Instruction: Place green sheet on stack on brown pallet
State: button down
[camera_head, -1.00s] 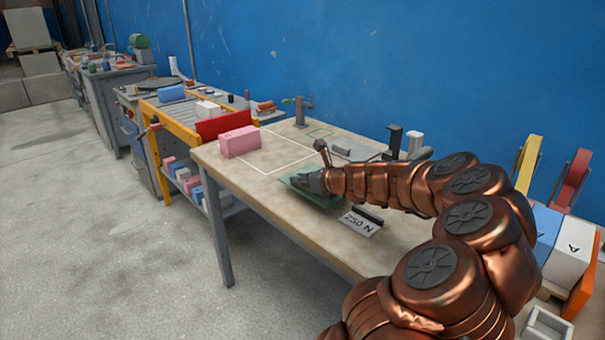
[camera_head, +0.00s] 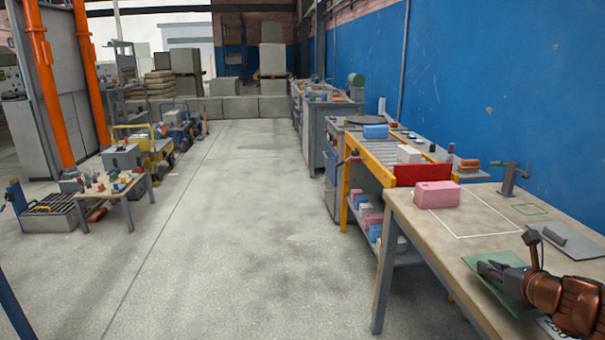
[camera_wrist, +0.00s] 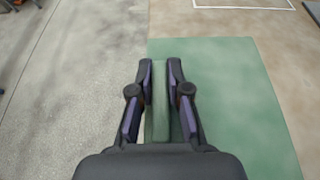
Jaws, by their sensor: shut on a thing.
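The green sheet (camera_head: 497,290) is at the front edge of the wooden workbench, at the lower right of the head view. It is flat and fills the right of the wrist view (camera_wrist: 230,105). My gripper (camera_head: 492,269) is over the sheet's left part. In the wrist view my gripper (camera_wrist: 160,75) is shut on a narrow green upright piece that seems to belong to the sheet. I cannot tell whether the sheet rests on the bench or hangs just above it. A stack of grey blocks (camera_head: 271,58) stands far back on what looks like a pallet; I cannot tell if it is the task's stack.
The workbench (camera_head: 428,226) also carries a pink block (camera_head: 437,194), a white outline, a grey plate (camera_head: 566,241) and a clamp (camera_head: 510,179). The concrete floor (camera_head: 230,230) is open to the left. A small tool table (camera_head: 118,190) stands further left.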

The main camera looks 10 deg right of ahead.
jog(key=w+a+n+y, duration=0.1)
jog(key=w+a, duration=0.4)
jog(key=a, duration=0.6)
jog(key=w+a+n+y, duration=0.1)
jog(key=w+a+y, duration=0.1)
jog(key=w+a, duration=0.6)
jog(key=w+a+n+y, duration=0.1)
jog(key=w+a+n, duration=0.15)
jog(key=a, duration=1.05)
notch_tip(320, 180, up, 18)
jog(key=m+h+p, duration=0.7)
jog(key=p, duration=1)
jog(key=shift+w+d+m+g+h, duration=0.25)
jog(key=shift+d+m+g+h, duration=0.1)
jog(key=shift+d+g+h, duration=0.05)
